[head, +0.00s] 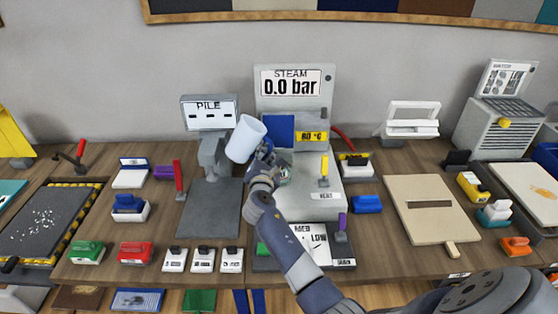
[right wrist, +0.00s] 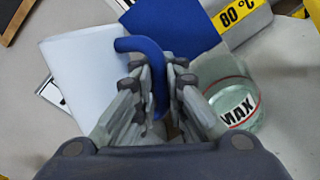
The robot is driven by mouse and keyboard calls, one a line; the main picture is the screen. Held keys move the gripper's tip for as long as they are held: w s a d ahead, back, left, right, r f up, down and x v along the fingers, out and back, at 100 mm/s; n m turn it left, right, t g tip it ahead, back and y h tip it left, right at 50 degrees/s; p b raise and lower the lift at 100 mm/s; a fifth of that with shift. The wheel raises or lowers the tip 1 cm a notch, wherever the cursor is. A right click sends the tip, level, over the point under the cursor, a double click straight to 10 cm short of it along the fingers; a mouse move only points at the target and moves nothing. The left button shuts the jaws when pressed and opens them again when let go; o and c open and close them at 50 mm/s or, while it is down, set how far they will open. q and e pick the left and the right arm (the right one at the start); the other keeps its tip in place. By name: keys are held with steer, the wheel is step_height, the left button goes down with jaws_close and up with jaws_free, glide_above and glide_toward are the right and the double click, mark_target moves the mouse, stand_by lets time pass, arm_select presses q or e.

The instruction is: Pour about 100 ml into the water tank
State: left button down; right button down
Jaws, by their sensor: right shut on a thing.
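A white jug (head: 245,138) with a blue handle is in the air in front of the steam machine (head: 292,105), tilted in the head view. My right gripper (head: 265,155) is shut on the blue handle, as the right wrist view shows (right wrist: 158,85); the jug's white body (right wrist: 88,70) is left of the fingers there. The clear water tank (right wrist: 230,95) with a MAX mark is right of the fingers. In the head view the tank (head: 284,175) is mostly hidden behind my gripper. The jug's contents and any stream are not visible. My left gripper is not in view.
The steam display reads 0.0 bar. A blue panel (head: 279,129) and a yellow 80 °C label (head: 311,136) are on the machine beside the jug. The PILE display (head: 210,113) stands left. A yellow-handled lever (head: 324,168) stands right of the tank.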

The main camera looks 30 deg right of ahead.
steer(key=shift+d+r+m, duration=0.15)
steer(key=shift+r+m, duration=0.1)
steer(key=shift+m, duration=0.15)
steer(key=shift+f+m+b, duration=0.1)
steer(key=shift+m+b, duration=0.35)
steer(key=shift+m, duration=0.35)
steer(key=shift+w+a+f+m+y+b, duration=0.3)
steer(key=shift+a+f+m+b, duration=0.25)
steer(key=shift+m+b, duration=0.45)
steer(key=shift+w+a+f+m+b, duration=0.1)
steer(key=shift+a+f+m+b, duration=0.2)
steer(key=shift+f+m+b, duration=0.5)
steer(key=shift+r+y, duration=0.3)
steer(key=shift+r, duration=0.15)
steer(key=shift+d, duration=0.1)
steer(key=shift+a+r+b, duration=0.1)
steer(key=shift+a+b, duration=0.15)
steer(key=shift+b, duration=0.05)
steer(key=shift+w+a+r+m, duration=0.1)
steer(key=shift+w+a+m, duration=0.05)
steer(key=shift+m, duration=0.35)
